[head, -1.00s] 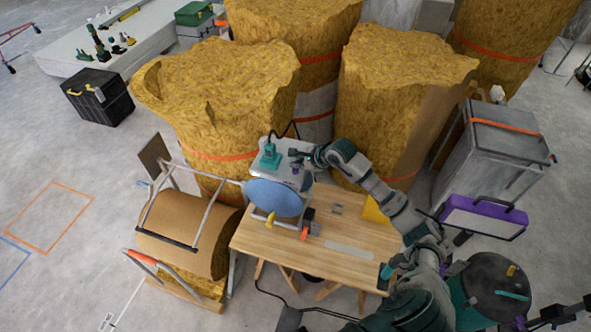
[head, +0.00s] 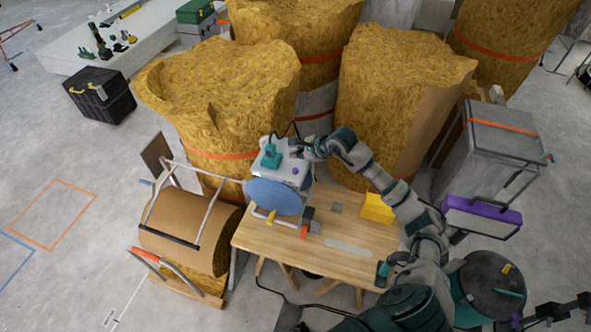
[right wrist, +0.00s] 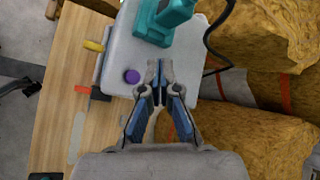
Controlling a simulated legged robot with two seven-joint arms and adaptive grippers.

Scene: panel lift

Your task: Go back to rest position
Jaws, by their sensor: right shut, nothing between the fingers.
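My right gripper (right wrist: 160,82) is shut and empty in the right wrist view, over the white machine (right wrist: 120,45) with the teal handle. In the head view the right gripper (head: 299,150) is at the right side of the same machine (head: 293,168), close to its top; I cannot tell whether it touches. A purple knob (right wrist: 132,76) on the machine lies just left of the fingertips. My right arm reaches across the right of the wooden table (head: 300,244). My left gripper is not in view.
Tall yellow insulation rolls (head: 225,85) stand close behind the table. A brown-wrapped roll (head: 180,240) lies in a frame at the left. A grey bin (head: 490,150) and a purple-edged case (head: 482,214) are at the right. Open floor (head: 60,160) lies at the far left.

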